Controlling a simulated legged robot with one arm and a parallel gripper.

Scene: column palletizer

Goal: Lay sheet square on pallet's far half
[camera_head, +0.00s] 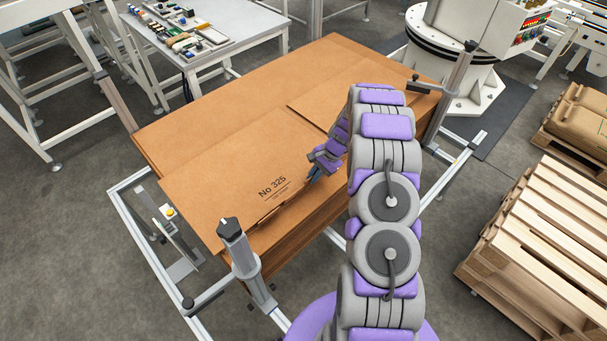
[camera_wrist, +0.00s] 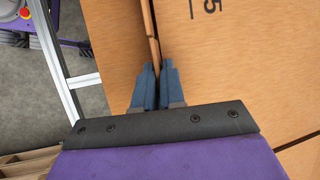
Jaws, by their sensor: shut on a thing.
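A brown cardboard sheet (camera_head: 235,165) printed "No 325" lies over the near part of a brown stack, and its near edge looks slightly lifted. My gripper (camera_head: 315,174) is at this sheet's near right side, pinching its edge. In the wrist view my gripper (camera_wrist: 157,72) is shut with a thin brown edge between its fingers; the printed sheet face (camera_wrist: 240,60) shows on the right. More brown board (camera_head: 180,130) shows beyond the sheet, on the stack's far half. The pallet under the stack is hidden.
A metal frame with posts (camera_head: 238,245) surrounds the stack. A white table (camera_head: 250,25) with small parts stands behind it. Wooden pallets (camera_head: 545,225) are at the right, and a white machine base (camera_head: 465,65) is at the back right. Grey floor is clear at left.

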